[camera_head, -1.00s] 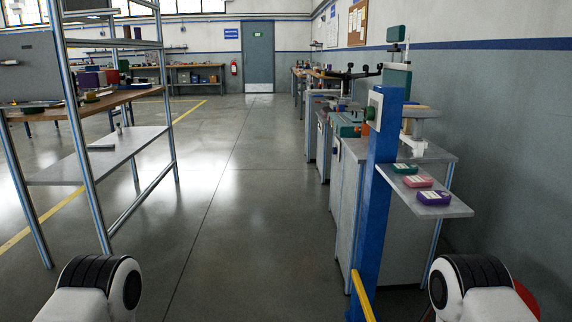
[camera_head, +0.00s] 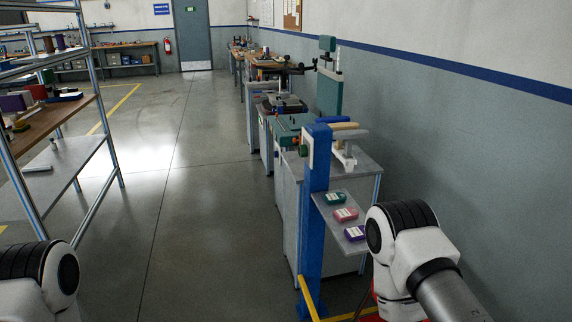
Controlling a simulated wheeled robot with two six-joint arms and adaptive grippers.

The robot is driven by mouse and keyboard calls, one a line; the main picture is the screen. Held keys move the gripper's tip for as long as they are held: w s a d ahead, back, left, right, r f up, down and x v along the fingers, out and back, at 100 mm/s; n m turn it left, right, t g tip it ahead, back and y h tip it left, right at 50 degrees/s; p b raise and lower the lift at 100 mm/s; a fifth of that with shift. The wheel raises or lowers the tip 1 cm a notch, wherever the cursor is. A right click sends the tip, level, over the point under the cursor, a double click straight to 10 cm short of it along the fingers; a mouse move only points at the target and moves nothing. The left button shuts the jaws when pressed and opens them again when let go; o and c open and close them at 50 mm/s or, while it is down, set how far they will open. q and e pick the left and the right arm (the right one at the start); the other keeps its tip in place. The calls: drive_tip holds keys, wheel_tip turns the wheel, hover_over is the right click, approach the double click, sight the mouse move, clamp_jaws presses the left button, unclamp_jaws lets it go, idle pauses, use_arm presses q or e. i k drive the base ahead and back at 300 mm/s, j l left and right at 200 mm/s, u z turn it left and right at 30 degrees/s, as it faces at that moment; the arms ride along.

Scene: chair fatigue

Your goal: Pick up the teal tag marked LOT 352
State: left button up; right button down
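Three tags lie in a row on a small grey shelf (camera_head: 330,219) fixed to a blue post (camera_head: 313,215). The teal tag (camera_head: 334,198) is farthest back, the pink tag (camera_head: 345,214) is in the middle, and the purple tag (camera_head: 355,232) is nearest me. Each has a pale label, too small to read, so I cannot confirm LOT 352. My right arm shows at the lower right, its upper joint overlapping the shelf's right end in the picture. Part of my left arm shows at the lower left. Neither gripper is in view.
A grey cabinet with a machine stands behind the post, beside the wall. A yellow bar (camera_head: 308,297) is at the post's foot. A metal rack (camera_head: 100,110) with a wooden top (camera_head: 50,121) stands on the left. The floor (camera_head: 190,220) between is clear.

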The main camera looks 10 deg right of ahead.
sight(338, 198)
drive_tip(key=z, duration=0.55)
drive_tip(key=i+j+z, duration=0.2)
drive_tip(key=z, duration=0.2)
drive_tip(key=i+j+z, duration=0.2)
drive_tip(key=z, duration=0.2)
drive_tip(key=i+j+z, duration=0.1)
drive_tip(key=j+z, duration=0.25)
drive_tip(key=i+j+z, duration=0.1)
drive_tip(key=j+z, duration=0.3)
